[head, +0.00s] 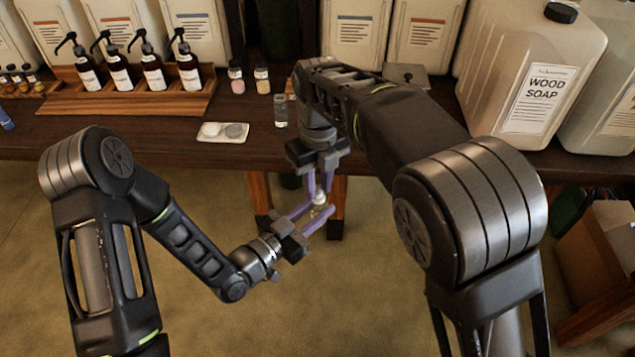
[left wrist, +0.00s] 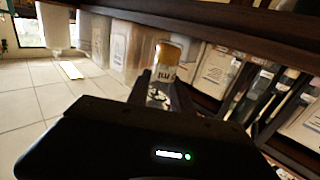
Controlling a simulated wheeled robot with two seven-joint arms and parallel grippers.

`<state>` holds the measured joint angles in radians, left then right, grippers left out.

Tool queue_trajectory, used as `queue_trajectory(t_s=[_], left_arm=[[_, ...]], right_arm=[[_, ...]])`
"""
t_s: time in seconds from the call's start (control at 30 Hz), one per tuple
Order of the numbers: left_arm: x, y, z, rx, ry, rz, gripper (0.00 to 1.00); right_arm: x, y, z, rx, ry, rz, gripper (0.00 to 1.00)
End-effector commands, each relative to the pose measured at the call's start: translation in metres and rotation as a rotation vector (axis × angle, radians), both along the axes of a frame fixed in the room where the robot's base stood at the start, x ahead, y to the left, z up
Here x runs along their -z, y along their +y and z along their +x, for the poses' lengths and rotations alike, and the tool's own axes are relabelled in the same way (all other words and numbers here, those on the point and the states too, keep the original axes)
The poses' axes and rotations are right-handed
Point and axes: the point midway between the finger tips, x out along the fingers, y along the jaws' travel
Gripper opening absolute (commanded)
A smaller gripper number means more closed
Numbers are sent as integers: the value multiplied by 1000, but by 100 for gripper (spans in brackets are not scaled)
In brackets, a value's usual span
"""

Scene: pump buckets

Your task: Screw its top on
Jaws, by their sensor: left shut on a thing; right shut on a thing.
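A small bottle (head: 321,211) with a yellowish body is held in the air in front of the table. My left gripper (head: 317,213) is shut on it from the lower left. A pale top (head: 319,197) sits at the bottle's upper end, between the fingers of my right gripper (head: 320,191), which reaches down from above and is shut on it. I cannot tell how tightly the top sits on the neck. In the left wrist view, a labelled bottle with a yellowish end (left wrist: 167,54) shows between the dark fingers.
The dark table (head: 380,148) is behind the grippers. A wooden rack (head: 152,103) holds several pump bottles. Two small jars, a clear glass (head: 281,110) and a pale tray (head: 222,132) stand near it. A large wood soap jug (head: 532,82) is at right.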

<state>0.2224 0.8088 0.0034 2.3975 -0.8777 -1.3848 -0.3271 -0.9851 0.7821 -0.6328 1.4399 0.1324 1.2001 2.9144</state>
Motion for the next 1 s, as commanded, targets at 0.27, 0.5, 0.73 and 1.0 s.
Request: queue_trajectory(t_s=[0.27,0.5,0.73,1.0], left_arm=[[-2,1,2,-3,-7,-2,0],[-4,2,3,-7,-12,-5,0],[-3,2,3,-6,-8,-4,0],[-2,1,1,-4,-4,-2,0]], right_arm=[[13,-8,-5,398,29,-39,0],[2,-3,-2,524,1,-11,0],[1,-2,-1,526,0,-4,0],[0,-1,0,524,-2,-2,42]])
